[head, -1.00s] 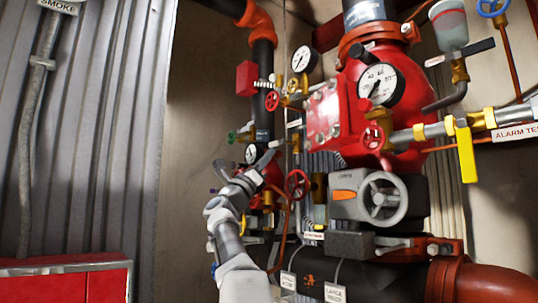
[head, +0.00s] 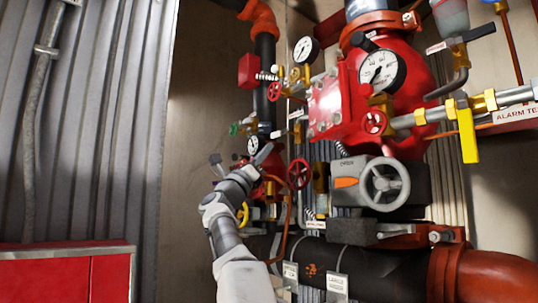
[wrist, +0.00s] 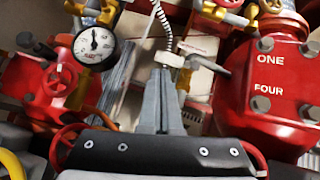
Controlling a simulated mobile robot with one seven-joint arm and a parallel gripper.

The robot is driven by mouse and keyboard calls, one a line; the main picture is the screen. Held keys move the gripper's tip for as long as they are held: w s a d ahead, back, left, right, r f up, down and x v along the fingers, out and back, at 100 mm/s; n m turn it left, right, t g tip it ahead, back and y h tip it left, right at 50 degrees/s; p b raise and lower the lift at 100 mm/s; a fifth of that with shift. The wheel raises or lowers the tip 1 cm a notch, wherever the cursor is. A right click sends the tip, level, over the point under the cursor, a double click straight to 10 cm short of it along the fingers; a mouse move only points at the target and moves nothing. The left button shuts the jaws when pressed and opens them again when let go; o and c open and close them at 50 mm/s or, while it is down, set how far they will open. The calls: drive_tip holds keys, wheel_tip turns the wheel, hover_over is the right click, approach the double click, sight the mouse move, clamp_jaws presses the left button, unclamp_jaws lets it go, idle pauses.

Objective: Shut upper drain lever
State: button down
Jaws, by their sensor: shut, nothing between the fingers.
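My gripper (head: 263,154) reaches up into the small pipework left of the big red valve. In the wrist view my gripper (wrist: 163,92) is shut and empty, its grey fingers pointing at a pale fitting (wrist: 170,60) below a braided hose. A small grey lever (wrist: 210,66) sticks out right of that fitting, close to the fingertips; I cannot tell whether they touch. A dark lever (wrist: 36,46) stands at the left on a red valve body. No label shows which of these is the upper drain lever, and its open or shut position is unclear.
A pressure gauge (wrist: 94,46) sits just left of the fingers. The big red valve (wrist: 275,85) is close on the right. A red handwheel (head: 299,174) and a grey handwheel (head: 385,184) stand right of my arm. A red cabinet (head: 65,275) is at lower left.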

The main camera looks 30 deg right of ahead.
drive_tip(key=s+a+b, duration=0.2)
drive_tip(key=s+a, duration=0.1)
drive_tip(key=a, duration=0.8)
drive_tip(key=shift+s+a+f+b, duration=0.2)
drive_tip(key=shift+s+a+b, duration=0.1)
drive_tip(key=shift+a, duration=0.1)
drive_tip(key=shift+s, duration=0.1)
